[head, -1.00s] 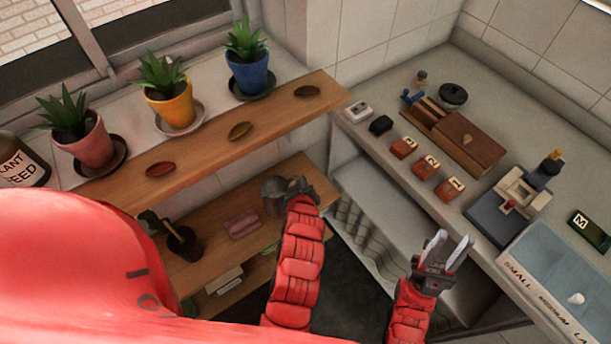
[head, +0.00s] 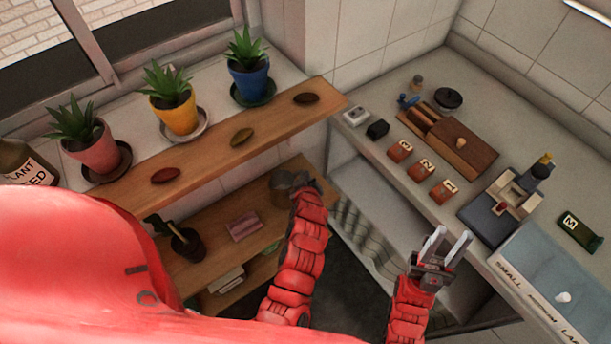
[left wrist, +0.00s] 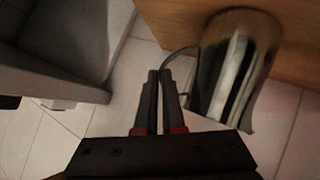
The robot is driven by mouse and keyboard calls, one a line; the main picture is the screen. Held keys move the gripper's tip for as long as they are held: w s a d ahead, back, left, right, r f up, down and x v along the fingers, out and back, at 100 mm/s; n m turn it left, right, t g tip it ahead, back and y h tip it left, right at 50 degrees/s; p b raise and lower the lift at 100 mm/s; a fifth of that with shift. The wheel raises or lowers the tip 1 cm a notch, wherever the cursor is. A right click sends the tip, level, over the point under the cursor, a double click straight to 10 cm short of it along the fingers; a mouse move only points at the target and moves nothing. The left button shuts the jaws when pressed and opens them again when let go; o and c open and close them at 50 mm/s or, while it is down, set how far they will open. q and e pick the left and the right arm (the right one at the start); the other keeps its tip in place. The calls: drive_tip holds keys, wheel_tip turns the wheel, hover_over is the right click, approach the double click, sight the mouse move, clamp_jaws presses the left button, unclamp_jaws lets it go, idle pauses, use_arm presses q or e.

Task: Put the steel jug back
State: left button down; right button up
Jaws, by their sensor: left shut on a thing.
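The steel jug (head: 281,184) is at the right end of the lower wooden shelf (head: 205,225), partly hidden by my left gripper (head: 304,183). In the left wrist view, the shiny jug (left wrist: 235,72) is just right of my left gripper (left wrist: 160,85), with its thin dark handle running to the fingertips. The fingers are close together on the handle. The jug overlaps the wooden board (left wrist: 165,18) there; I cannot tell whether it touches the shelf. My right gripper (head: 446,246) is open and empty in front of the right counter.
The upper shelf (head: 210,150) above holds several small oval pieces. A small dark pot (head: 186,243) and a pink block (head: 243,225) are on the lower shelf, left of the jug. The counter (head: 365,150) on the right holds boxes and a tray.

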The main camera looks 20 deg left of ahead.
use_arm(q)
drive_tip(key=shift+f, duration=0.15)
drive_tip(key=c, duration=1)
unclamp_jaws()
